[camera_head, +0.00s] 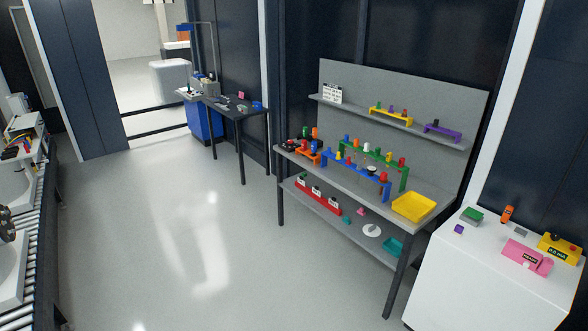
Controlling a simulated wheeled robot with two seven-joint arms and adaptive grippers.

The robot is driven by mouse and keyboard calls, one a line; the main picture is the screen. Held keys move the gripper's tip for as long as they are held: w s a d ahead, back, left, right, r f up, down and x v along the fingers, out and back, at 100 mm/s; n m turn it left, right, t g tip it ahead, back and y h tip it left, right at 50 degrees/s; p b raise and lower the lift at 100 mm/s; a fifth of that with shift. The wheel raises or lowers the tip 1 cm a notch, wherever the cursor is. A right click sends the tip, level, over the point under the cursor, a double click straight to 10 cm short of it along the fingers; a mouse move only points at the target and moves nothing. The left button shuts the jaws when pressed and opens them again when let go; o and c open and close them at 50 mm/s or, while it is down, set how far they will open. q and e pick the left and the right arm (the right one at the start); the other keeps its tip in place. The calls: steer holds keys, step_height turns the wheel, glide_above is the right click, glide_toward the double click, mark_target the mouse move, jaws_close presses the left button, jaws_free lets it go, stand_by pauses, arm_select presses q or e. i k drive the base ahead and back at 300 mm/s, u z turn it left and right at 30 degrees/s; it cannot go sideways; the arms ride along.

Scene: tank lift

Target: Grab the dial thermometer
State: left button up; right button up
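No dial thermometer can be told for certain at this size. A small round grey-and-dark piece (371,169) sits among coloured pieces at the blue rack (345,170) on the workbench; I cannot tell whether it is a dial. A white disc (372,230) lies on the bench's lower shelf. Neither of my grippers is in view.
The grey workbench (410,221) also holds a yellow tray (414,207). A white cabinet (480,275) with pink and yellow boxes stands at the right. A dark table (238,107) is farther back. A roller conveyor (45,240) runs along the left. The middle floor is clear.

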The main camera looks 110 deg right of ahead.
mark_target(370, 169)
steer(key=z, duration=3.95)
steer(key=i, duration=2.8)
steer(key=z, duration=0.75)
